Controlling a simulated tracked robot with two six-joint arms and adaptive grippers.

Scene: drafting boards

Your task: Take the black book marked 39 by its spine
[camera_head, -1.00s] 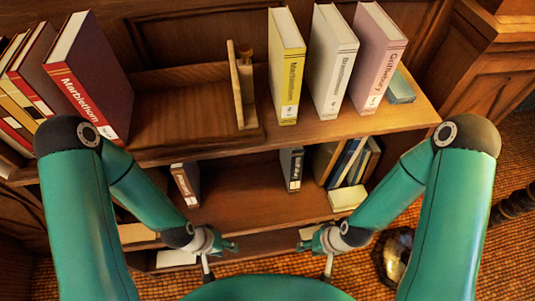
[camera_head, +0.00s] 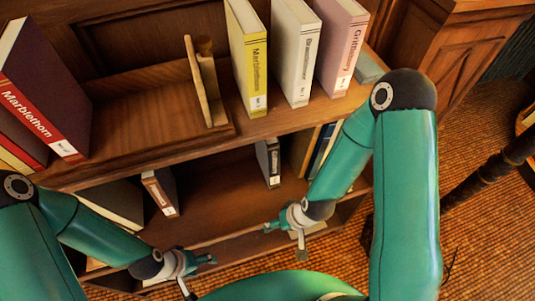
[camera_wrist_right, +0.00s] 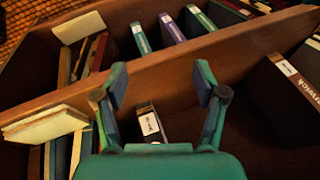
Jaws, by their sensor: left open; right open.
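A dark book (camera_head: 268,160) with a white label on its spine stands upright on the lower shelf, in the middle of the head view. Its number is too small to read. In the right wrist view a dark book (camera_wrist_right: 151,126) with a white label shows between my open fingers, beyond them and apart from them. My right gripper (camera_head: 285,237) is open and empty, in front of the lower shelf, just below and right of the dark book. My left gripper (camera_head: 198,276) is open and empty at lower left, away from the book.
A brown-spined book (camera_head: 160,192) stands left on the lower shelf, with bare shelf between it and the dark book. Several books lean at that shelf's right end. Yellow (camera_head: 248,60), white (camera_head: 296,55) and pink (camera_head: 341,45) books stand above. The shelf edge (camera_head: 225,240) runs close by the grippers.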

